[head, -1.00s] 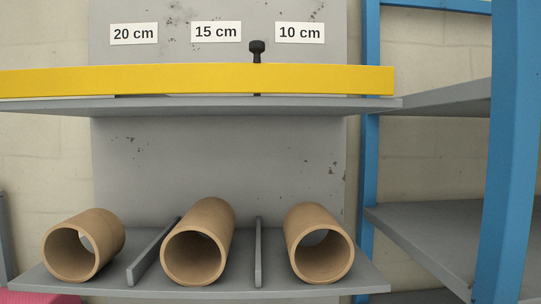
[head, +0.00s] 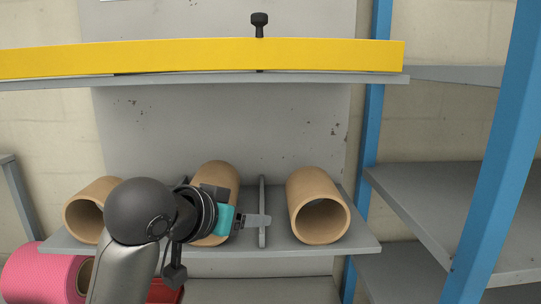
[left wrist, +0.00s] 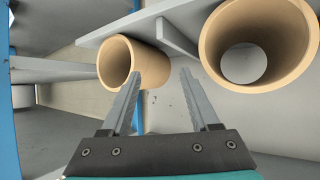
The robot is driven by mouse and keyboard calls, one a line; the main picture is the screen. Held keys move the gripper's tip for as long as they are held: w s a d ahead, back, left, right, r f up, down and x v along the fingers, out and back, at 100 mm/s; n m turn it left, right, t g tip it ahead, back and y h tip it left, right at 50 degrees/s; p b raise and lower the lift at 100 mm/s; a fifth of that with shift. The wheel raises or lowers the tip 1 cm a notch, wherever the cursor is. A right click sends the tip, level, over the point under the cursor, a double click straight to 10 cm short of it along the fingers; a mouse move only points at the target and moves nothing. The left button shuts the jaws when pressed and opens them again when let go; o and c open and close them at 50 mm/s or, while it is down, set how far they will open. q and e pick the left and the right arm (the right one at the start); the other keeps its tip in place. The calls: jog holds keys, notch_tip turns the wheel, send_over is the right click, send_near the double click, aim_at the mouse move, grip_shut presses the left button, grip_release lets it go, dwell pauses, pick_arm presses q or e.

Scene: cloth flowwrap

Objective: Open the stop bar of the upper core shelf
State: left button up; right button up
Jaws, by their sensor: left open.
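The yellow stop bar (head: 200,57) runs across the front edge of the upper core shelf (head: 330,78). It looks closed, lying along the shelf's full visible width. A black knob (head: 259,20) on a thin stem stands up behind it, right of the middle. My left gripper (head: 262,220) is in front of the lower shelf, well below the bar and apart from it. It is open, with nothing between its fingers. In the left wrist view, the two fingers (left wrist: 160,75) point toward the cardboard cores. The bar is not seen there. My right gripper is not in view.
Three cardboard cores lie on the lower shelf (head: 360,246): left (head: 85,215), middle (head: 215,176), right (head: 318,207). Upright dividers (head: 262,190) separate them. A blue rack post (head: 500,150) stands right. A pink roll (head: 40,272) lies low left. Space between the shelves is clear.

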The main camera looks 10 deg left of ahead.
pick_arm(q)
jog(key=s+a+r+m+t+h, duration=0.1)
jog(key=s+r+t, duration=0.25)
jog(key=r, duration=1.25)
jog(key=s+a+r+t+h, duration=0.15)
jog(key=s+r, duration=0.25)
jog(key=r, duration=1.2)
jog(key=shift+t, duration=0.3)
jog(key=p+x, duration=0.1)
jog(key=x, duration=0.4)
jog(key=p+x, duration=0.1)
jog(key=x, duration=0.4)
jog(key=p+x, duration=0.2)
jog(key=x, duration=0.3)
jog(key=shift+w+d+f, duration=0.1)
jog(key=shift+d+f, duration=0.2)
jog(key=shift+f, duration=0.05)
jog(key=shift+c, duration=0.2)
grip_shut()
